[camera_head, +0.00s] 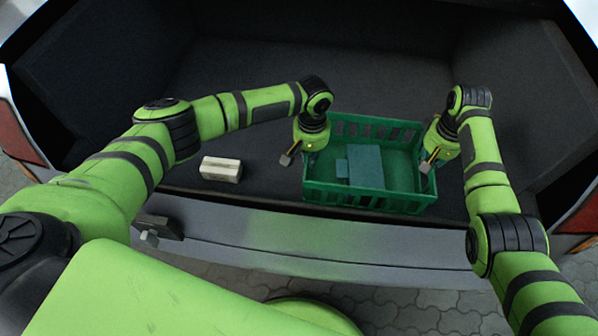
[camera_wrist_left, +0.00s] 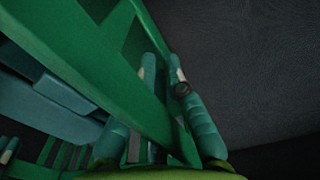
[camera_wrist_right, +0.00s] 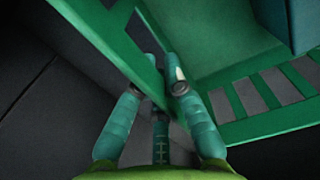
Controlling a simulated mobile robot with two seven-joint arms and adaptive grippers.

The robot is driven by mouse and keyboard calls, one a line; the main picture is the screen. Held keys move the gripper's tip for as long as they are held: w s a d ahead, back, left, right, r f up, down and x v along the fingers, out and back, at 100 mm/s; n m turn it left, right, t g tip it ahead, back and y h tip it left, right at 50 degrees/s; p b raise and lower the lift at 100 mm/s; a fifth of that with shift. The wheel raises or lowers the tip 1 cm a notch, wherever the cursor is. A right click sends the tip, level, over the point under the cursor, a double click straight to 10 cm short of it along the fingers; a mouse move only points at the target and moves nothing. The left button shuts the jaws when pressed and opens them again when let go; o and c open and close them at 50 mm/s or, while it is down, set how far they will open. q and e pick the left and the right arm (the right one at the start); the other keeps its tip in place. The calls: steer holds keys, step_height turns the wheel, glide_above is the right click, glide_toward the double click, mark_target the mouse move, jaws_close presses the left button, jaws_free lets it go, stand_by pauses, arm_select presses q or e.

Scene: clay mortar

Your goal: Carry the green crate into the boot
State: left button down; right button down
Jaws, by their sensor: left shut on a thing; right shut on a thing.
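The green crate (camera_head: 365,199) is inside the front part of the open boot (camera_head: 260,140), roughly level, with its near wall close to the sill. My left gripper (camera_head: 306,152) is shut on the crate's left wall; the left wrist view shows the fingers (camera_wrist_left: 162,68) on both sides of that green wall (camera_wrist_left: 100,75). My right gripper (camera_head: 433,158) is shut on the right wall; its fingers (camera_wrist_right: 157,80) straddle the wall in the right wrist view. I cannot tell whether the crate's base touches the boot floor.
Blue-green boxes (camera_head: 366,166) lie in the crate. A small pale box (camera_head: 221,169) sits on the boot floor left of the crate. The grey bumper sill (camera_head: 300,240) runs along the front. Free floor lies behind the crate; dark side walls bound the boot.

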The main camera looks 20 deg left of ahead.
mark_target(421, 176)
arm_select(q)
steer(key=shift+f, duration=0.45)
arm_select(e)
steer(key=shift+f, duration=0.45)
arm_select(q)
steer(key=shift+f+b, duration=0.1)
steer(key=shift+b, duration=0.2)
arm_select(e)
steer(key=shift+f, duration=0.1)
